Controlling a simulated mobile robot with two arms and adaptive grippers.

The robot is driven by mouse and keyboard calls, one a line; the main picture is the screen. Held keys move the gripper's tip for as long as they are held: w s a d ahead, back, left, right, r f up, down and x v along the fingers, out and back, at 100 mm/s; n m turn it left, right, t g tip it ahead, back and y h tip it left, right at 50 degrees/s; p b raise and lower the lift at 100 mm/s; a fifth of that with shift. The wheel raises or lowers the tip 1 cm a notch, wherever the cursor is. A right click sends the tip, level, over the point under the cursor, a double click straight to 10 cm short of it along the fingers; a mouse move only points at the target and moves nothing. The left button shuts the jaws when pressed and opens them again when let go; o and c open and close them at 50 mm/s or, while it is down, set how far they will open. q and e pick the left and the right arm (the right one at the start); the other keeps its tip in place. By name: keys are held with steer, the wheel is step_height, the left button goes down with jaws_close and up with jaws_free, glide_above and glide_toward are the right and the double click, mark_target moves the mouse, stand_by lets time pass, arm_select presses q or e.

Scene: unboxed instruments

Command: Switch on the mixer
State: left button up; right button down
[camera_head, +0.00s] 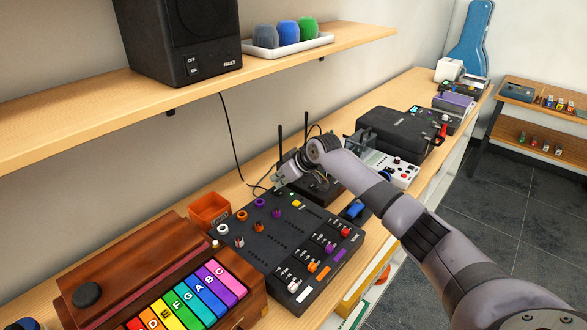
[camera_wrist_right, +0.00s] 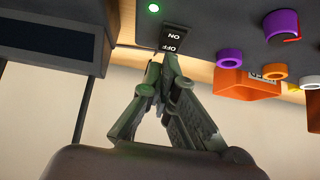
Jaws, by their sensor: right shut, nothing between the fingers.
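The mixer (camera_head: 275,250) is a dark panel with coloured knobs and sliders, lying on the wooden bench. Its back part also shows in the right wrist view (camera_wrist_right: 225,25). There, a small black switch (camera_wrist_right: 171,37) marked ON and OFF sits near the mixer's edge. A green light (camera_wrist_right: 153,8) next to the switch is lit. My right gripper (camera_wrist_right: 167,66) is shut and empty, with its fingertips at the OFF end of the switch; I cannot tell if they press it. In the head view the right gripper (camera_head: 279,181) is at the mixer's back edge. My left gripper is not in view.
A wooden box with rainbow keys (camera_head: 190,301) stands left of the mixer. An orange container (camera_head: 208,210) is behind it. A black device with antennas (camera_head: 317,187) and a black case (camera_head: 398,133) stand farther along. A shelf (camera_head: 70,107) with a speaker (camera_head: 183,38) overhangs the bench.

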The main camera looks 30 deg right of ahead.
mark_target(280, 192)
step_height(280, 192, up, 3)
steer(key=shift+s+r+p, duration=0.1)
steer(key=shift+p, duration=1.15)
arm_select(q)
steer(key=b, duration=0.1)
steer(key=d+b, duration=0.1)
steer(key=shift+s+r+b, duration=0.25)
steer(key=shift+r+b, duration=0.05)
steer(key=shift+b, duration=0.1)
arm_select(e)
steer(key=s+f+v, duration=0.1)
steer(key=v, duration=0.9)
steer(key=shift+s+d+f, duration=0.15)
steer(key=shift+d+f, duration=0.05)
steer(key=shift+d, duration=0.1)
